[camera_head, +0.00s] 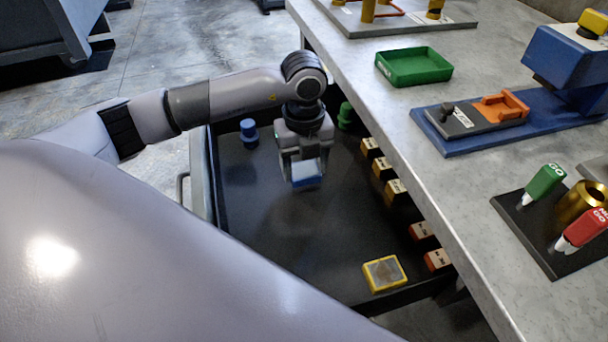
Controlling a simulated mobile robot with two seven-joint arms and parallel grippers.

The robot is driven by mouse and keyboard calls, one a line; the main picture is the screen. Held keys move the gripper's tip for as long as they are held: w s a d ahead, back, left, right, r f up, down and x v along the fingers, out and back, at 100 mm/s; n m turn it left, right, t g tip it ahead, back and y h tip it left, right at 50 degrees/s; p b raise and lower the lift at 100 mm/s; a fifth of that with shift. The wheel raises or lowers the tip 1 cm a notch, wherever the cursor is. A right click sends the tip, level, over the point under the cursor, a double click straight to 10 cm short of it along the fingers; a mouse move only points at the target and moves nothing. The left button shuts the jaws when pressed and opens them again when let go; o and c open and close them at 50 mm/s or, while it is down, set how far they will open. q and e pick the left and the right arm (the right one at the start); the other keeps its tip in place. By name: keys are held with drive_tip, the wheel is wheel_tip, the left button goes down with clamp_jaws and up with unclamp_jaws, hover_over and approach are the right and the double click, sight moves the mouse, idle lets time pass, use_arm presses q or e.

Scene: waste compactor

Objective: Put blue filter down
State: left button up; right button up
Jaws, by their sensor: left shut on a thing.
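My left gripper (304,165) reaches over the open dark drawer (260,240) beside the bench. It is shut on the blue filter (306,174), a small block with a blue front and a paler top. The filter is at the fingertips over the back half of the drawer. I cannot tell whether it touches the drawer floor. My right gripper is not in view.
In the drawer are a blue knob-shaped piece (249,132), a green one (346,115), a yellow-framed block (384,274) and several labelled blocks along the right side. The grey bench (420,140) overhangs there, with a green tray (414,66). The drawer's middle is clear.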

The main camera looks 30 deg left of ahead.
sight(304, 169)
use_arm(q)
wheel_tip(304, 169, down, 3)
drive_tip(key=shift+f, duration=0.15)
drive_tip(key=shift+f+b, duration=0.2)
drive_tip(key=shift+b, duration=0.1)
drive_tip(key=o, duration=1.1)
drive_tip(key=shift+r, duration=0.1)
drive_tip(key=shift+r, duration=0.45)
wheel_tip(304, 169, up, 12)
drive_tip(key=p, duration=0.1)
drive_tip(key=shift+f+p, duration=0.25)
drive_tip(key=shift+p, duration=0.1)
